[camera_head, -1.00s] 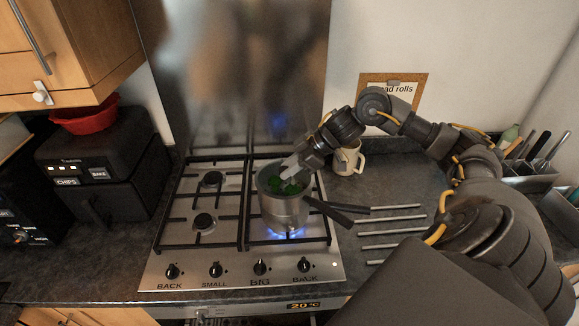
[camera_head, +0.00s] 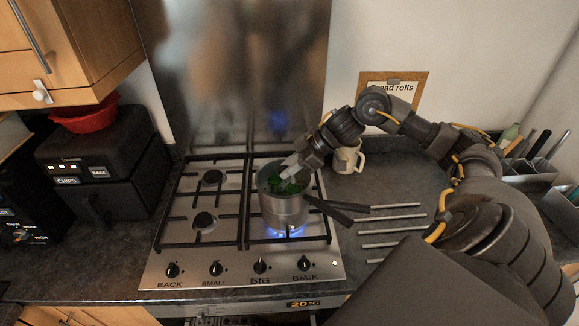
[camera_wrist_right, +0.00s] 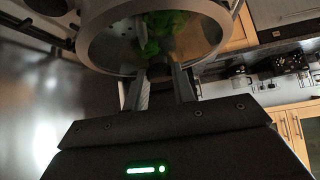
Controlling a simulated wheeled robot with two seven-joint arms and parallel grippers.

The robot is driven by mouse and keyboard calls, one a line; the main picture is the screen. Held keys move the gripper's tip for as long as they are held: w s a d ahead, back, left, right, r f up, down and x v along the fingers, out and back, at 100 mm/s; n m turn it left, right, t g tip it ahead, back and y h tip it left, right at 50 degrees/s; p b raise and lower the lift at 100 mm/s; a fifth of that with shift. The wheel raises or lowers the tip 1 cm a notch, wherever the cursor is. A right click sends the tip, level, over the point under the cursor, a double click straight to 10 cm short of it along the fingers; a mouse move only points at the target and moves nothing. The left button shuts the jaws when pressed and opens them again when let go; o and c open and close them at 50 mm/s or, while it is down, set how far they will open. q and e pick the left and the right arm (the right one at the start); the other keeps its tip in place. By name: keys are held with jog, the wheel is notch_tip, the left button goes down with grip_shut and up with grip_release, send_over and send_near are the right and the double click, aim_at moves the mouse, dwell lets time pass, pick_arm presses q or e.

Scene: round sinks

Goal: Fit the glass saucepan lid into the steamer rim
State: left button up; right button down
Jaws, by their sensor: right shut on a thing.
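The steel pan stack with the steamer (camera_head: 284,212) stands on the front right burner over a blue flame, with green food inside. My right gripper (camera_head: 288,172) reaches in from the right, at the steamer's top. In the right wrist view the gripper (camera_wrist_right: 158,80) is shut on a dark knob (camera_wrist_right: 159,68), which I take to be the glass lid's. The clear glass is hard to make out against the steamer's rim (camera_wrist_right: 92,40), so I cannot tell whether the lid is seated. Green food shows beyond the knob. My left gripper is out of view.
Two dark handles (camera_head: 337,211) stick out right from the pan stack. A cream mug (camera_head: 347,160) stands behind right, and metal bars (camera_head: 391,231) lie on the worktop. The other burners (camera_head: 204,221) are empty. A black air fryer (camera_head: 105,165) stands left.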

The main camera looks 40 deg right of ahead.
dwell(0.3)
jog(key=c, duration=1.1)
grip_release()
jog(key=shift+s+d+r, duration=0.2)
jog(key=b+v, duration=0.6)
jog(key=v, duration=0.4)
jog(key=shift+a+r, duration=0.1)
jog(key=shift+r, duration=0.1)
